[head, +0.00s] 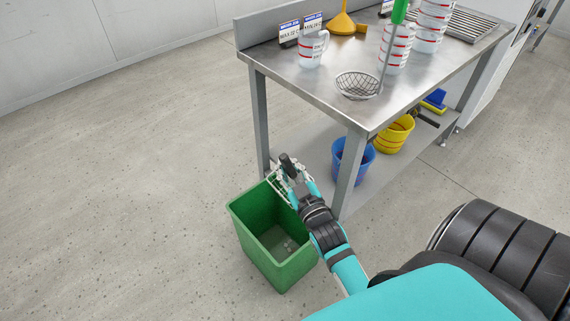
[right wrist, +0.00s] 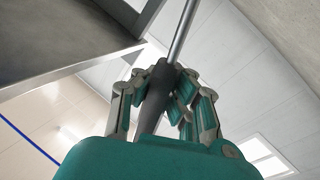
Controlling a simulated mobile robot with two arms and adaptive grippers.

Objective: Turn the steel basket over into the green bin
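The green bin (head: 242,222) stands on the floor left of the table, open at the top, with small pale bits at its bottom. My right gripper (head: 288,172) is at the bin's far rim, shut on a dark handle (head: 287,160). In the right wrist view, the fingers (right wrist: 165,100) close around this handle (right wrist: 156,98), and a steel rod (right wrist: 183,28) runs on from it. I cannot tell what is at the rod's far end. A round steel wire basket (head: 357,86) rests on the table near its front edge, apart from my gripper. My left gripper is out of view.
The steel table (head: 330,68) holds measuring jugs (head: 312,48), a yellow funnel (head: 343,22) and a green-handled rod (head: 398,12). A blue bucket (head: 350,165) and a yellow bucket (head: 394,136) stand beneath. Floor left of the bin is clear.

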